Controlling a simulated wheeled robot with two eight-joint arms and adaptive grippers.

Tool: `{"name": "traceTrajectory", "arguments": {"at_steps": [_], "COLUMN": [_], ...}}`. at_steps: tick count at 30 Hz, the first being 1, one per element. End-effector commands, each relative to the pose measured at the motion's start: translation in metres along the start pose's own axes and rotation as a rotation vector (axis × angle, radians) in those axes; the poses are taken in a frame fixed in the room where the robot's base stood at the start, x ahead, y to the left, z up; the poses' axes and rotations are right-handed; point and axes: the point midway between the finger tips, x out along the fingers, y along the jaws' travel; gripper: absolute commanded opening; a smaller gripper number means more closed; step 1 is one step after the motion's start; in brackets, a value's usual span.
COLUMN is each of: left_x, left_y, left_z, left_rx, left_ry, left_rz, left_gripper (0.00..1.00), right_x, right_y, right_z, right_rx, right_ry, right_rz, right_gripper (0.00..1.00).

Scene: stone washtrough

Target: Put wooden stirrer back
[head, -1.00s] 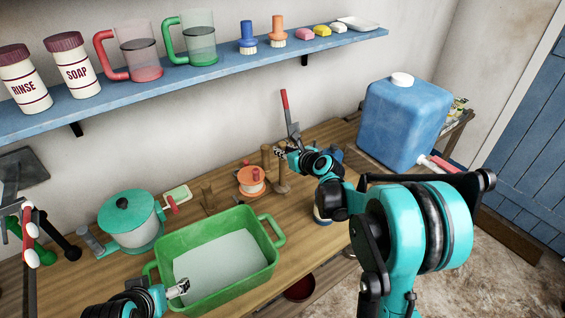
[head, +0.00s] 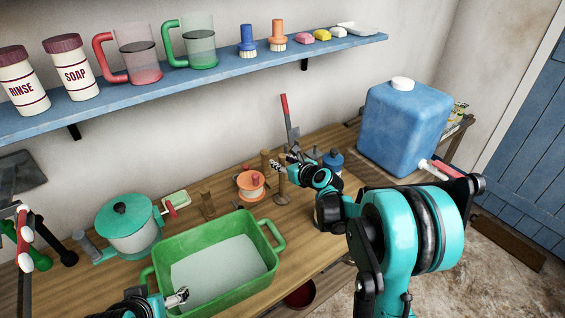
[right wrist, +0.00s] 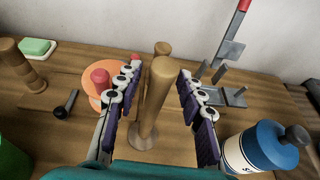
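A smooth wooden upright with a round foot stands on the bench; it may be the wooden stirrer, but I cannot be sure. In the right wrist view this upright (right wrist: 158,95) rises between the fingers of my right gripper (right wrist: 160,82). The fingers are open on both sides, with gaps beside the wood. In the head view my right gripper (head: 277,165) is at the upright (head: 283,188), partly covering it. A second wooden post (head: 265,160) stands just behind. My left gripper (head: 178,298) is over the near-left rim of the green basin (head: 240,290); its finger gap is unclear.
An orange spool-like object (head: 250,186) stands just left of the upright. A blue-topped jar (right wrist: 265,148) and a metal rack (right wrist: 228,95) with a red-handled tool are right of it. A ridged wooden post (head: 207,204) and lidded pot (head: 130,225) stand farther left.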

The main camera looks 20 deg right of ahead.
Motion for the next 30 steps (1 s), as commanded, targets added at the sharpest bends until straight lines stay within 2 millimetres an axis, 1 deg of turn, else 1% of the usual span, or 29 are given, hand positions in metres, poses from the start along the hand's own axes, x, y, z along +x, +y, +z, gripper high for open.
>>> {"name": "traceTrajectory", "arguments": {"at_steps": [2, 5, 12, 15, 18, 23, 26, 29, 30], "left_x": [-0.003, -0.007, -0.02, -0.024, -0.026, -0.028, -0.028, -0.028, -0.028], "left_y": [0.0, 0.0, 0.0, 0.0, 0.0, 0.0, 0.0, 0.0, 0.0], "left_z": [-0.002, -0.005, -0.014, -0.017, -0.019, -0.02, -0.02, -0.02, -0.02], "left_rx": [0.0, 0.0, 0.0, 0.0, 0.0, 0.0, 0.0, 0.0, 0.0], "left_ry": [0.0, 0.0, 0.0, 0.0, 0.0, 0.0, 0.0, 0.0, 0.0], "left_rz": [0.0, 0.0, 0.0, 0.0, 0.0, 0.0, 0.0, 0.0, 0.0], "left_gripper": [0.84, 0.84, 0.84, 0.84, 0.84, 0.84, 0.84, 0.84, 0.84], "right_x": [-0.004, -0.021, -0.075, -0.095, -0.109, -0.122, -0.132, -0.152, -0.164], "right_y": [0.0, 0.0, -0.001, -0.001, 0.0, 0.003, 0.018, 0.047, 0.06], "right_z": [0.004, 0.004, 0.005, 0.004, 0.004, 0.003, 0.003, -0.001, -0.005], "right_rx": [0.0, 0.001, 0.001, 0.002, 0.001, -0.026, -0.183, -0.515, -0.687], "right_ry": [0.0, 0.0, 0.0, 0.0, 0.0, 0.006, 0.041, 0.108, 0.14], "right_rz": [-0.001, -0.001, -0.003, -0.002, -0.001, 0.002, 0.02, 0.065, 0.092], "right_gripper": [0.39, 0.39, 0.39, 0.39, 0.39, 0.39, 0.39, 0.39, 0.39]}}
